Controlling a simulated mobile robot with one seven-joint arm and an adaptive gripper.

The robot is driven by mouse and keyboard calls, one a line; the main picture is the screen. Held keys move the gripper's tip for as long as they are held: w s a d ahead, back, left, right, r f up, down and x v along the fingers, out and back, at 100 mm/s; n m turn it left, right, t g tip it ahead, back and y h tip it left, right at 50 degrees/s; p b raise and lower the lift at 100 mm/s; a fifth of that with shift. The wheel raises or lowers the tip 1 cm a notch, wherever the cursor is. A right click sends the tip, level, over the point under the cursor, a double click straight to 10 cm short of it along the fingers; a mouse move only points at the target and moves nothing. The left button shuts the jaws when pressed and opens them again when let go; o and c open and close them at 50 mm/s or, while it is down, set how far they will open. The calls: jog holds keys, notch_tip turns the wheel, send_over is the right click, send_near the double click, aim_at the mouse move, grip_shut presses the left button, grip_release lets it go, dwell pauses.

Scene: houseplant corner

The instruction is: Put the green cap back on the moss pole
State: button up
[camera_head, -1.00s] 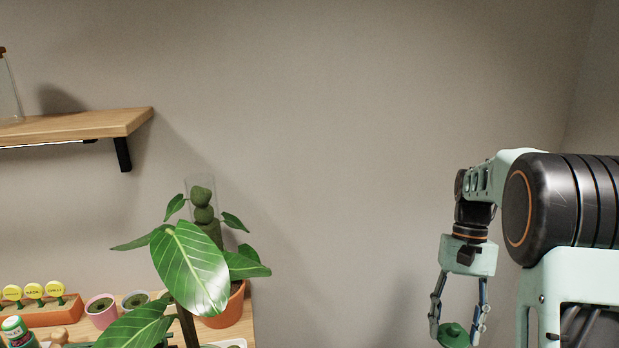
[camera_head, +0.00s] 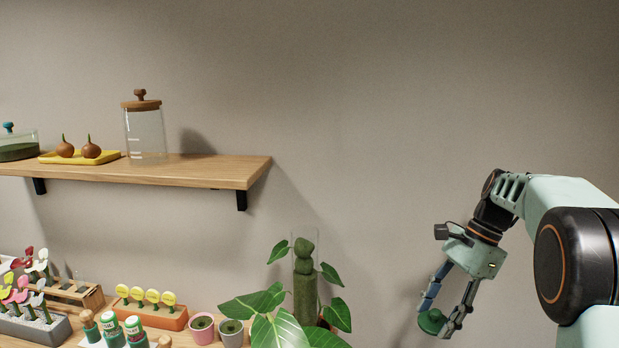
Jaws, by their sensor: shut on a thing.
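The green cap (camera_head: 431,321) is a small round piece held between the fingertips of my gripper (camera_head: 441,317). The gripper is shut on it and tilted down to the left, in free air to the right of the plant. The moss pole (camera_head: 305,298) stands upright in the leafy plant, a green mossy column in a clear tube. Rounded moss lumps (camera_head: 303,256) sit above the column inside the tube. No cap shows on the tube's top. Leaves hide the pole's lower part.
A wooden shelf (camera_head: 215,169) on the wall holds a lidded glass jar (camera_head: 145,133) and a yellow tray (camera_head: 54,158) with two brown bulbs. The wall space between plant and gripper is clear.

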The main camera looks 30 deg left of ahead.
jog(key=s+a+r+m+t+p, duration=0.1)
jog(key=a+r+m+t+p, duration=0.2)
jog(key=a+r+m+p, duration=0.7)
jog(key=s+a+r+m+t+b, duration=0.1)
jog(key=s+a+r+m+t, duration=0.35)
jog(key=a+r, duration=1.15)
jog(key=shift+m+g, duration=0.65)
jog(key=shift+g, duration=0.2)
jog(key=b+x, duration=0.1)
jog(key=x, duration=0.2)
jog(key=b+x, duration=0.1)
jog(key=x, duration=0.2)
jog(key=d+b+x, duration=0.1)
jog(key=x, duration=0.2)
jog(key=shift+w+f, duration=0.15)
jog(key=shift+w, duration=0.1)
jog(key=shift+a+p, duration=0.1)
jog(key=shift+p, duration=0.35)
jog(key=shift+f+p, duration=0.15)
jog(key=shift+p, duration=0.3)
dwell(0.7)
jog(key=o, duration=0.9)
jog(key=shift+o, duration=0.6)
